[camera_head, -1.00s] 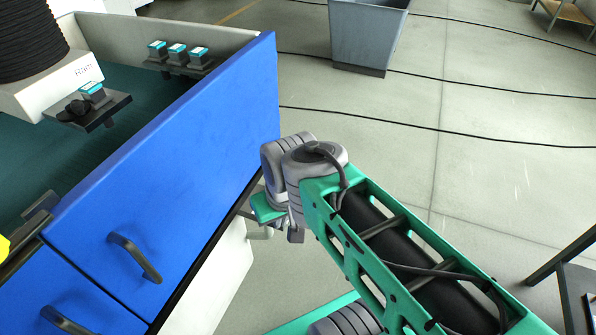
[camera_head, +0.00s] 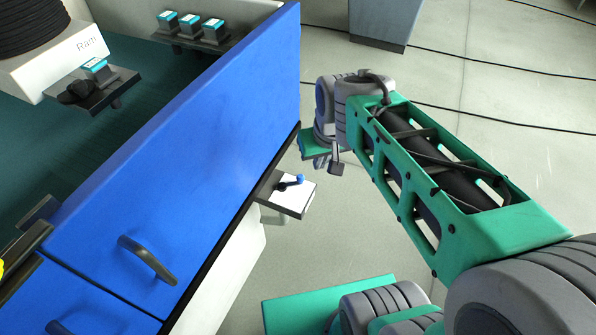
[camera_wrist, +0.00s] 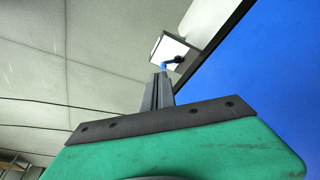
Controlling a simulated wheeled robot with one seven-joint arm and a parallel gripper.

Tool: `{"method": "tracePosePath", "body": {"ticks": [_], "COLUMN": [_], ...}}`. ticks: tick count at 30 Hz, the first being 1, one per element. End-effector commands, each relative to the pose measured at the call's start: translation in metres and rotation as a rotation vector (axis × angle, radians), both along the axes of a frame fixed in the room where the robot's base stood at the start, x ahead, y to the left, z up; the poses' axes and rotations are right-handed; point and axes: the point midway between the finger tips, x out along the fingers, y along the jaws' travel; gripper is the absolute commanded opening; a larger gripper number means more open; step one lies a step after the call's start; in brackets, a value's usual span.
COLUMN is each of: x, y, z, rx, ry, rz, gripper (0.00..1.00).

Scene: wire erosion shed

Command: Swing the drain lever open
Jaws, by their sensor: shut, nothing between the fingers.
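The drain lever (camera_head: 290,183) is a small dark arm with a blue end on a white-faced block (camera_head: 296,200), low on the side of the blue and white machine. The lever also shows in the wrist view (camera_wrist: 174,61), beyond my fingertips, with its blue end nearest them. My gripper (camera_head: 337,168) is right of the lever and a little higher in the head view, with a visible gap between them. In the wrist view its two fingers (camera_wrist: 158,78) are together with nothing held, and overlap the blue end in line of sight.
The blue machine panel (camera_head: 190,150) with a dark handle (camera_head: 147,260) stands left of the lever; its edge is close beside it in the wrist view. A grey bin (camera_head: 383,22) stands at the back. Black cables (camera_head: 450,65) cross the open concrete floor.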

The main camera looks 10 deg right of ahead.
Motion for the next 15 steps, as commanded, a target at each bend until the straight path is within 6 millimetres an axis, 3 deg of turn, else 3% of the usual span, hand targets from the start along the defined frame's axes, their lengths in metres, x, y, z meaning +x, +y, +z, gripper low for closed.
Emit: {"method": "tracePosePath", "body": {"ticks": [1,6,10,12,15], "x": [0.034,0.145,0.192,0.203,0.208], "y": [0.002,0.009,0.013,0.014,0.014], "z": [-0.031,-0.114,-0.166,-0.178,-0.182], "rx": [0.001,0.005,0.009,0.010,0.010], "ry": [0.012,-0.005,-0.021,-0.027,-0.032], "rz": [0.021,0.103,0.144,0.156,0.160], "gripper": [0.00,0.00,0.00,0.00,0.00]}}
